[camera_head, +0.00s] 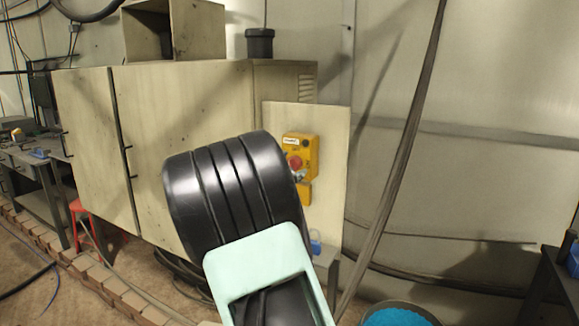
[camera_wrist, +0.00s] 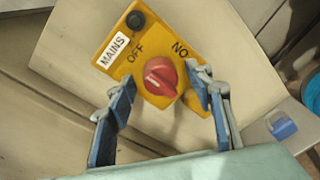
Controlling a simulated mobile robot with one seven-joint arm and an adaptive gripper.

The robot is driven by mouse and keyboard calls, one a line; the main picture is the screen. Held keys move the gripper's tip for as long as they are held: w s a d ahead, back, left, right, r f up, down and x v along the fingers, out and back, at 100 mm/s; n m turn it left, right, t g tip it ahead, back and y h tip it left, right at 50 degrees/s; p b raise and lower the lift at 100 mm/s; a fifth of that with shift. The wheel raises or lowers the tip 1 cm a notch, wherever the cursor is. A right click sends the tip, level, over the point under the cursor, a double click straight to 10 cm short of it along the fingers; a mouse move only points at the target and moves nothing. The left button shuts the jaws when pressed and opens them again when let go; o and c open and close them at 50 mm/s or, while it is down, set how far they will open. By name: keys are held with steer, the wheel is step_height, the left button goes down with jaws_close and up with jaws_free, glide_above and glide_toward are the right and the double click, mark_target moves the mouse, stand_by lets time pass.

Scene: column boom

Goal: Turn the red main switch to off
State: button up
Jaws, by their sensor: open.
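The red main switch (camera_wrist: 160,76) is a round red knob with a raised grip bar on a yellow plate (camera_wrist: 128,34) marked MAINS, OFF and ON. In the wrist view its grip bar is tilted, and I cannot tell for sure which mark it points to. In the head view the red knob (camera_head: 295,162) shows on a yellow box (camera_head: 311,148) on a pale panel. My gripper (camera_wrist: 158,96) is open, with one blue-padded finger on either side of the knob and a gap on both sides. In the head view my arm hides most of the gripper.
The pale panel (camera_head: 328,150) stands in front of large beige cabinets (camera_head: 165,105). A blue padlock-like object (camera_wrist: 281,125) lies to the right in the wrist view. A dark slanting cable (camera_head: 398,165) hangs right of the panel. A bin with blue contents (camera_head: 397,317) stands below.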

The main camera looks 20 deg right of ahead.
steer(key=v, duration=1.2)
